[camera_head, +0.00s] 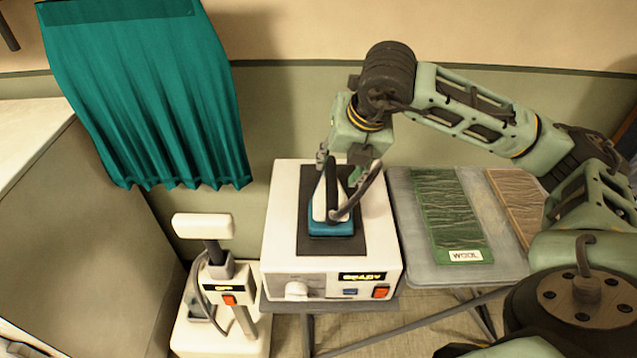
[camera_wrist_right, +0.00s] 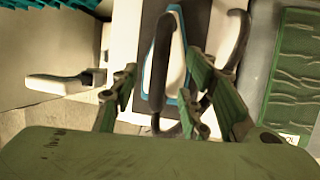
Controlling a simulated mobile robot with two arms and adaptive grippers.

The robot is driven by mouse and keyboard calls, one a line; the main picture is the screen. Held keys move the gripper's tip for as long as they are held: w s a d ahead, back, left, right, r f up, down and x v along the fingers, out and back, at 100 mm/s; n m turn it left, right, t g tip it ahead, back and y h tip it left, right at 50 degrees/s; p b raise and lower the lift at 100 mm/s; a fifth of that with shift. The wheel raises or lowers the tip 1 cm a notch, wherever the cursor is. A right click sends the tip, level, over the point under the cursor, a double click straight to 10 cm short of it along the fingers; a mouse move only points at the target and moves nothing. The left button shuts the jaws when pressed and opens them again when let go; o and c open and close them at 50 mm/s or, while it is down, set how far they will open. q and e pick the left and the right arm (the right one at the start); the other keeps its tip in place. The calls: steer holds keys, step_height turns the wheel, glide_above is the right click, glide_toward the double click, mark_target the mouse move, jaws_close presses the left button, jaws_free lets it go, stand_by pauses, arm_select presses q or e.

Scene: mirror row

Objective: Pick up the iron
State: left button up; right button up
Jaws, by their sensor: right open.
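The iron (camera_head: 319,208) has a white body, a blue base and a dark handle. It sits on a dark mat on top of a white box-shaped unit (camera_head: 281,228). My right gripper (camera_head: 338,168) is open above the far part of the iron, with its fingers to either side of the dark handle. In the right wrist view the iron (camera_wrist_right: 177,70) shows beyond the open fingers (camera_wrist_right: 160,88), with the handle between them. I cannot tell whether a finger touches it. My left gripper is not in view.
A dark cord or hose curves beside the iron. A pale device with an orange switch (camera_head: 228,300) stands left of the unit. A grey board (camera_head: 408,215) with a green "WOOL" panel (camera_head: 445,205) lies right. A teal curtain (camera_head: 150,95) hangs behind left.

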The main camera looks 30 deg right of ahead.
mark_target(333, 175)
steer(key=p+x, duration=0.2)
steer(key=shift+d+f, duration=0.1)
steer(key=shift+f, duration=0.35)
steer(key=x, duration=0.3)
steer(key=shift+w+r+p, duration=0.1)
steer(key=shift+p, duration=0.3)
steer(key=shift+w+f, duration=0.15)
steer(key=shift+f, duration=0.3)
steer(key=c, duration=0.9)
jaws_close()
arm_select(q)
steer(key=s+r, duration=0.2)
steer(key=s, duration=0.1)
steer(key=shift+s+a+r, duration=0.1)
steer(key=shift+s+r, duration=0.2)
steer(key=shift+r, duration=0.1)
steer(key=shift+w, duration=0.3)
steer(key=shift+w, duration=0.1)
arm_select(e)
steer(key=shift+w+r, duration=0.15)
